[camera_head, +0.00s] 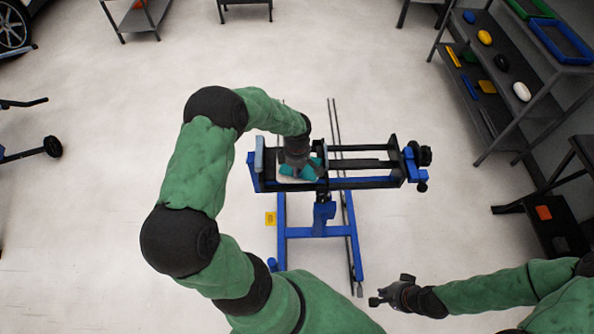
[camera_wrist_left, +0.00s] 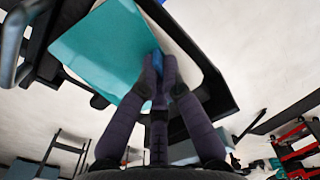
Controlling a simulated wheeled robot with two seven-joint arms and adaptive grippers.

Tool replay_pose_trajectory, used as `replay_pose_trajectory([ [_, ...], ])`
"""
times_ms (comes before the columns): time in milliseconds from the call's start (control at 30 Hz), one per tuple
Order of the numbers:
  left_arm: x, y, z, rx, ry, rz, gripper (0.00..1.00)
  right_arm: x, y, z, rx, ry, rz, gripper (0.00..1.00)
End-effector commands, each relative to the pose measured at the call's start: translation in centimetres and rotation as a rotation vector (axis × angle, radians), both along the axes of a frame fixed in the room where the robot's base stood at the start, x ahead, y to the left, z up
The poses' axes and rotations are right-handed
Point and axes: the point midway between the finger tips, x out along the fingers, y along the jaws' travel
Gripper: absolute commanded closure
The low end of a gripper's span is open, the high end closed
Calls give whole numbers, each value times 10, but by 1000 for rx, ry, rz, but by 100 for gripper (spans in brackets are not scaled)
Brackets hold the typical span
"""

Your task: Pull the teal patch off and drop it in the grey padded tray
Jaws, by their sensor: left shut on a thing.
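The teal patch (camera_head: 297,172) is on a pale panel at the left end of the blue and black stand (camera_head: 370,183). In the left wrist view the patch (camera_wrist_left: 105,48) is a broad flat sheet over a white surface. My left gripper (camera_head: 314,170) is over the patch. In the left wrist view its fingers (camera_wrist_left: 160,72) are closed at the patch's corner, with a small blue bit between them. My right gripper (camera_head: 385,295) hangs at lower right, away from the stand; its jaws are too small to read. I cannot pick out the grey padded tray with certainty.
A shelf rack (camera_head: 530,90) with several coloured items stands at the upper right. A dark low cart (camera_head: 560,235) with an orange item is at the right edge. A yellow item (camera_head: 270,218) is by the stand's leg. The pale floor around the stand is mostly clear.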

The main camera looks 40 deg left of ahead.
Motion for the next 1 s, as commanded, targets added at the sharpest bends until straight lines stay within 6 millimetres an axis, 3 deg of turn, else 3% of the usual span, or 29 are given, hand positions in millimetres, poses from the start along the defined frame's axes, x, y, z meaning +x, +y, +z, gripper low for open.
replay_pose_trajectory([
  [333, 0, 0, 5, 0, 0, 0, 100, 0, 0, 2, 0, 0, 0, 100],
  [1000, 0, 0, 33, -1, 0, 0, 100, 0, 0, 16, 0, 0, 0, 100],
])
